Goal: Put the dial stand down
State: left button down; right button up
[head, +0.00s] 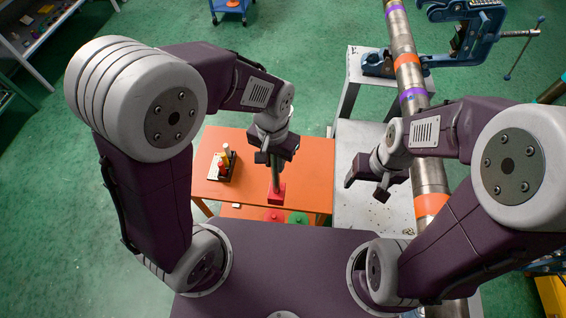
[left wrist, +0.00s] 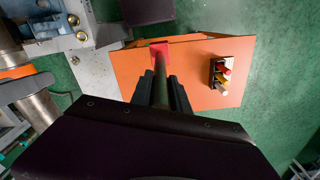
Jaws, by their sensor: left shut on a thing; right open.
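The dial stand (head: 276,191) has a red block base and a dark thin post. My left gripper (head: 273,160) is shut on the post, with the base hanging below the fingers over the orange table (head: 206,188). In the left wrist view the post (left wrist: 161,88) runs between the dark fingers (left wrist: 160,92), and the red base shows at its far end. I cannot tell whether the base touches the tabletop. My right gripper (head: 366,187) is open and empty above the grey bench.
A small dark rack (head: 232,168) with red and yellow pieces stands on the table's left part. A grey bench (head: 352,150), a long banded pipe (head: 405,60) and a blue vise (head: 480,35) are to the right. Orange tabletop is bare between rack and stand.

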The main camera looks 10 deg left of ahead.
pick_arm(q)
jog(key=w+a+f+p, duration=0.1)
jog(key=w+a+f, duration=0.1)
jog(key=a+f, duration=0.4)
notch_tip(320, 180, down, 2)
jog(key=shift+w+a+f, duration=0.1)
jog(key=shift+w+a, duration=0.15)
jog(key=shift+w, duration=0.15)
jog(key=shift+s+f, duration=0.1)
jog(key=shift+f, duration=0.05)
jog(key=c, duration=1.3)
grip_release()
jog(key=shift+o, duration=0.2)
